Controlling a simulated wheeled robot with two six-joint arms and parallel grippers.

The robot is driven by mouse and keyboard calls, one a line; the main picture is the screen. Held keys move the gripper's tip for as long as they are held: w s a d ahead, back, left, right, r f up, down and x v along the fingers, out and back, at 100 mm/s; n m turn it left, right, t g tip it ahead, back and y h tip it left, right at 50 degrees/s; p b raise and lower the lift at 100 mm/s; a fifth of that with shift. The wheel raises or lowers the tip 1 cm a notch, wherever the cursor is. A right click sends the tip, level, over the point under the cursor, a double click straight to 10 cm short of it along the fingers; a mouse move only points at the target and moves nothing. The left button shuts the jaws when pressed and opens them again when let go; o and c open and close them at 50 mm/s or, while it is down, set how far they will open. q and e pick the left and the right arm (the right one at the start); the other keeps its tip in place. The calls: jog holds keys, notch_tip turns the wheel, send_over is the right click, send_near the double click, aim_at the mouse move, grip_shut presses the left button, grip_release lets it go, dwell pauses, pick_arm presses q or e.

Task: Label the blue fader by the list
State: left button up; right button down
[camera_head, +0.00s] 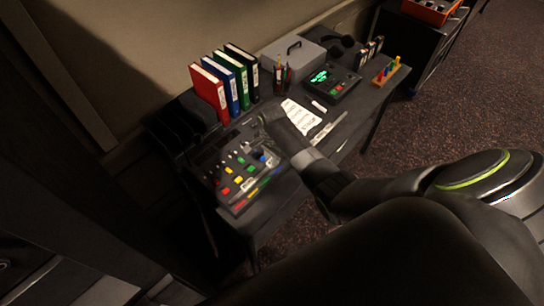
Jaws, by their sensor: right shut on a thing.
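The mixing desk (207,165) is a dark panel with small knobs and red, yellow, green and blue caps. A blue cap (263,158) shows near its right side, just below my right gripper in the picture. The white list (303,117) with printed lines lies on the table right of the desk, partly beside my right arm. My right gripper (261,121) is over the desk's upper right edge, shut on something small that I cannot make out. My left gripper is not in view.
Red (207,92), blue, green and black binders stand behind the desk. A pen holder (282,75), a grey box (293,53) and a device with a green display (331,83) stand to the right. A pale strip (328,128) lies near the table's front edge.

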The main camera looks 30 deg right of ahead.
jog(key=shift+p, duration=0.35)
dwell(0.6)
jog(key=shift+f, duration=0.25)
dwell(0.6)
jog(key=c, duration=1.3)
grip_release()
jog(key=shift+o, duration=0.2)
notch_tip(320, 180, up, 17)
jog(key=shift+r+p, duration=0.2)
jog(key=shift+p, duration=0.1)
